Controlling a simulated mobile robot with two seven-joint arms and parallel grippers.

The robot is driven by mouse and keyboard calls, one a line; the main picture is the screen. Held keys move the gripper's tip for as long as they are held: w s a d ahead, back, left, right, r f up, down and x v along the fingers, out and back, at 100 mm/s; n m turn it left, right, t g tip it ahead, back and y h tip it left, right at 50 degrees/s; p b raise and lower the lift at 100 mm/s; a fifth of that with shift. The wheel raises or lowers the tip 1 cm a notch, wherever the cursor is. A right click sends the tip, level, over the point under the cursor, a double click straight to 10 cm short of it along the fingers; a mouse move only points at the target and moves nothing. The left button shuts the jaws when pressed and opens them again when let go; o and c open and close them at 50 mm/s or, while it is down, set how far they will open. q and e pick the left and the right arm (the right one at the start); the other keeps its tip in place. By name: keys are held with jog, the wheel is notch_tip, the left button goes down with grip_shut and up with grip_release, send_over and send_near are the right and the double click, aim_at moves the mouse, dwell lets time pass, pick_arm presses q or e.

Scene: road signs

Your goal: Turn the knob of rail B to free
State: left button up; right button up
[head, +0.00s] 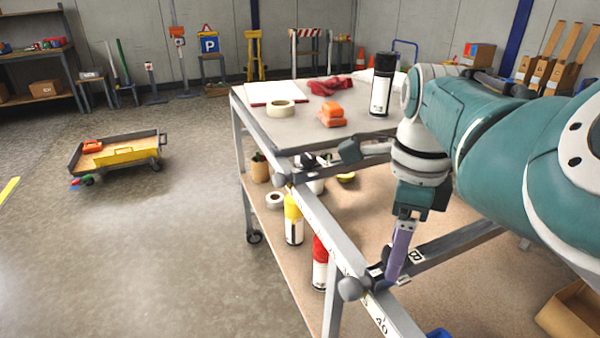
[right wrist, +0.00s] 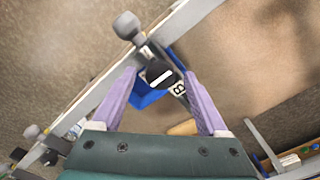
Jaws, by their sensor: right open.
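Rail B is a dark grey bar; its white "B" label (head: 416,255) shows in the head view, and the label also shows in the right wrist view (right wrist: 178,88). Its knob (right wrist: 160,74) is black and round with a white bar mark, at the rail's end by the pale scale beam. In the head view the knob is mostly hidden by my fingers. My right gripper (head: 394,277) points down at it. In the right wrist view its purple fingers (right wrist: 160,77) are open, one on each side of the knob, with gaps visible. My left gripper is not in view.
A grey ball end (head: 350,288) sticks out beside the knob. The pale beam (head: 335,243) with scale numbers runs along the front. A second rail (head: 350,152) lies farther back. The table (head: 300,122) holds tape, orange blocks and a black can (head: 382,85). A cart (head: 118,154) stands left.

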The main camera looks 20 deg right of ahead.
grip_shut()
dwell(0.7)
